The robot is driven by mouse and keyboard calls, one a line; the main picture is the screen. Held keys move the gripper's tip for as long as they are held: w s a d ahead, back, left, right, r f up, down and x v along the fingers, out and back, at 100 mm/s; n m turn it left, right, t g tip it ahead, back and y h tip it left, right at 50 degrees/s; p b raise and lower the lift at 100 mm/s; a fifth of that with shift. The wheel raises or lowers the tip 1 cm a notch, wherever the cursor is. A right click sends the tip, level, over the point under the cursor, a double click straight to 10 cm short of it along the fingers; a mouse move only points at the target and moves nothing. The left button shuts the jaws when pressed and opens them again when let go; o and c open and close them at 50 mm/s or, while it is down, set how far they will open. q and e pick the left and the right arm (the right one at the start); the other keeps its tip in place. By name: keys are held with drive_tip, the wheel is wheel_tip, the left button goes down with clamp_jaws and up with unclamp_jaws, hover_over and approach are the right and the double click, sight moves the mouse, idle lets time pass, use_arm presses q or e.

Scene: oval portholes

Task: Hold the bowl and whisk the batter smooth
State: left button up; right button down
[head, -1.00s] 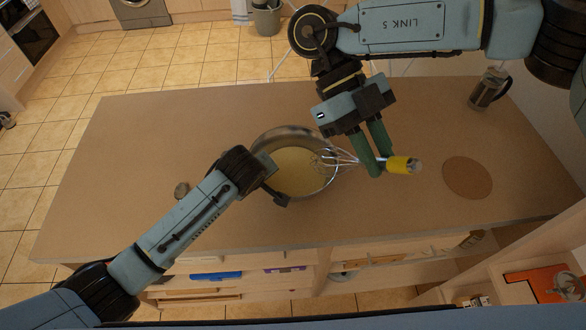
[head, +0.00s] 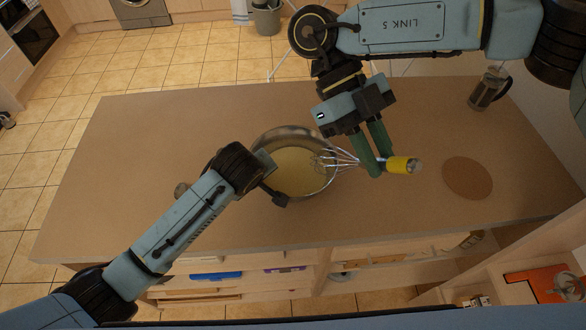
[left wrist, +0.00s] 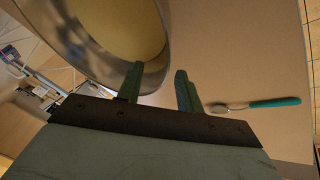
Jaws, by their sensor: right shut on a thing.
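The metal bowl (head: 287,134) of pale yellow batter (head: 297,172) stands on the brown counter. My right gripper (head: 374,168) is shut on the whisk's yellow handle (head: 402,165). The whisk lies tilted nearly flat, its wire head (head: 335,159) over the right part of the bowl; whether the wires touch the batter is unclear. My left gripper (head: 277,195) is at the bowl's near left side. In the left wrist view its green fingers (left wrist: 158,88) are apart, one over the bowl's inside and one outside, with the bowl's wall (left wrist: 155,76) between them.
A spoon with a teal handle (left wrist: 274,102) lies on the counter beside the bowl. A round brown mat (head: 467,178) lies to the right, and a French press (head: 487,90) stands at the back right. The counter's far left (head: 130,140) is clear.

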use_arm(q)
drive_tip(key=v, duration=0.9)
drive_tip(key=shift+s, duration=0.1)
